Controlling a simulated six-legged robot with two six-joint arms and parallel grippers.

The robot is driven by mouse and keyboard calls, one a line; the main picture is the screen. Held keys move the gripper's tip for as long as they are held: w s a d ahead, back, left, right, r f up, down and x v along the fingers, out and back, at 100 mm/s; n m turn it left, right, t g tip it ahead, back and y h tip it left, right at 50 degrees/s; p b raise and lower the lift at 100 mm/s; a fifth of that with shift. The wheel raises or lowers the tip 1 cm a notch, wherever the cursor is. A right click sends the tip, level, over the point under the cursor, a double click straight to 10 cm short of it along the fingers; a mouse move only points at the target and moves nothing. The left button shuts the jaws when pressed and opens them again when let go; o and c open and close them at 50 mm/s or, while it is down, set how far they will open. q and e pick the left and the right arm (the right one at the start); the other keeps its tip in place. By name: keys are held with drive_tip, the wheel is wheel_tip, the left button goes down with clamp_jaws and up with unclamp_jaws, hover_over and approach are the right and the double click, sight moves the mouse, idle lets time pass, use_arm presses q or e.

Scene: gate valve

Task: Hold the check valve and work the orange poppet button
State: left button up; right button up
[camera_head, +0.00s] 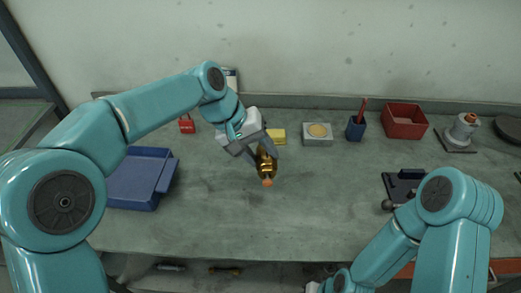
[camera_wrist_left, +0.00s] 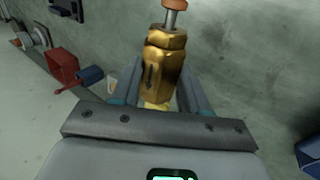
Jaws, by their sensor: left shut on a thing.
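The brass check valve (camera_head: 266,164) is in my left gripper (camera_head: 262,152), held above the middle of the workbench. In the left wrist view the valve (camera_wrist_left: 163,62) sits between the two grey fingers, and its hex body carries a dark arrow mark. The orange poppet button (camera_head: 267,182) is at the valve's free end, pointing toward the bench front. In the left wrist view the orange button (camera_wrist_left: 175,5) sits on a thin metal stem at the top edge. My right arm comes in at lower right, and its gripper fingers are below the picture.
A blue tray (camera_head: 132,195) lies at the left of the bench. Along the back are a red padlock (camera_head: 187,126), a yellow block (camera_head: 276,136), a round-topped box (camera_head: 318,131), a blue pen cup (camera_head: 356,130) and a red bin (camera_head: 404,118). The front middle is clear.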

use_arm(q)
drive_tip(key=shift+f+b, duration=2.55)
drive_tip(key=shift+f, duration=1.15)
use_arm(e)
drive_tip(key=shift+f, duration=2.6)
use_arm(q)
drive_tip(key=shift+s+a+f+b, duration=0.1)
drive_tip(key=shift+s+f+b, duration=0.1)
drive_tip(key=shift+f+b, duration=0.6)
drive_tip(key=shift+s+f+b, duration=0.15)
drive_tip(key=shift+f+b, duration=0.45)
drive_tip(key=shift+f, duration=0.4)
use_arm(e)
drive_tip(key=shift+s+f, duration=0.2)
drive_tip(key=shift+f, duration=1.1)
clamp_jaws()
